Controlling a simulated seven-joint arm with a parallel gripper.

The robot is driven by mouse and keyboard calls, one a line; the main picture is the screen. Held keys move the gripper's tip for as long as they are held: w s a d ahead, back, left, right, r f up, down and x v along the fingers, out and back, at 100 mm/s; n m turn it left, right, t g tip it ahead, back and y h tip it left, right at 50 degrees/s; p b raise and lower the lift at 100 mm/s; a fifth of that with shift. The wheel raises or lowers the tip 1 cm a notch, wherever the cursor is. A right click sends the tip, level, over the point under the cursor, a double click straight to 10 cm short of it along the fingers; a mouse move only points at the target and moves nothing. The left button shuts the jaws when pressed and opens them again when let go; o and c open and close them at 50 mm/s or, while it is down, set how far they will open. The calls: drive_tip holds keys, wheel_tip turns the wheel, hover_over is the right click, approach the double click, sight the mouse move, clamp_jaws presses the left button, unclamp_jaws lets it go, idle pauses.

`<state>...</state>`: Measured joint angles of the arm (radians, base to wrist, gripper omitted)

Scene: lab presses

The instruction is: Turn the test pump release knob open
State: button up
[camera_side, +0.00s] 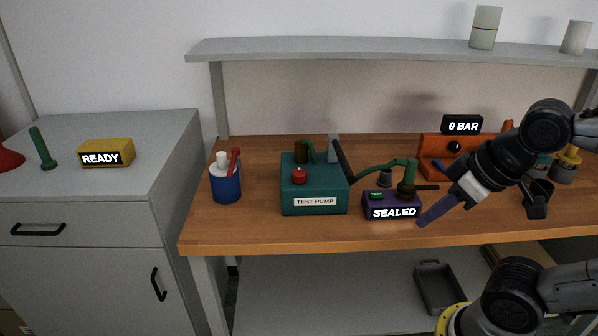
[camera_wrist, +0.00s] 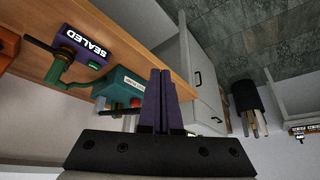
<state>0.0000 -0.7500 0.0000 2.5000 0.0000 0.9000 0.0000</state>
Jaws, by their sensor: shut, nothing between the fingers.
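The test pump is a teal box (camera_side: 314,204) labelled TEST PUMP, standing on the wooden bench. A red knob (camera_side: 299,175) sits on its top, and a dark lever (camera_side: 342,160) rises at its right side. In the wrist view the pump (camera_wrist: 118,86) appears left of my fingers, with its red knob (camera_wrist: 135,103) partly showing beside them. My gripper (camera_side: 422,221) has purple fingers, shut and empty, near the bench's front edge, right of the purple SEALED box (camera_side: 388,214). The fingers (camera_wrist: 160,72) are apart from the pump. The knob's turn position cannot be made out.
A green hose (camera_side: 380,168) runs from the pump to a fitting at the SEALED box. An orange stand with a 0 BAR display (camera_side: 462,126) is behind. A blue cup (camera_side: 226,188) stands left of the pump. A shelf (camera_side: 400,50) spans above. The bench front (camera_side: 270,233) is clear.

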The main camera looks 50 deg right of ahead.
drive_tip(key=shift+o, duration=2.3)
drive_tip(key=shift+s+f+n, duration=0.1)
drive_tip(key=shift+s+n, duration=0.05)
drive_tip(key=shift+n, duration=0.15)
drive_tip(key=o, duration=0.7)
drive_tip(key=r+n, duration=0.1)
drive_tip(key=r, duration=0.1)
drive_tip(key=w+r+n, duration=0.1)
drive_tip(key=r, duration=0.3)
drive_tip(key=shift+w+n, duration=0.4)
drive_tip(key=shift+o, duration=0.2)
drive_tip(key=w+r+n, duration=0.1)
drive_tip(key=w+r, duration=0.2)
drive_tip(key=r, duration=0.2)
drive_tip(key=shift+w+d+n+g, duration=0.15)
drive_tip(key=shift+w+n+g, duration=0.25)
drive_tip(key=w+d+r+n+g, duration=0.1)
drive_tip(key=w+r, duration=0.2)
drive_tip(key=w, duration=0.3)
drive_tip(key=w+d+r+n, duration=0.1)
drive_tip(key=w+r+n, duration=0.15)
drive_tip(key=w, duration=0.25)
drive_tip(key=g, duration=0.4)
hover_over(299, 172)
wheel_tip(299, 172, down, 13)
wheel_tip(299, 172, down, 14)
drive_tip(key=shift+r, duration=0.1)
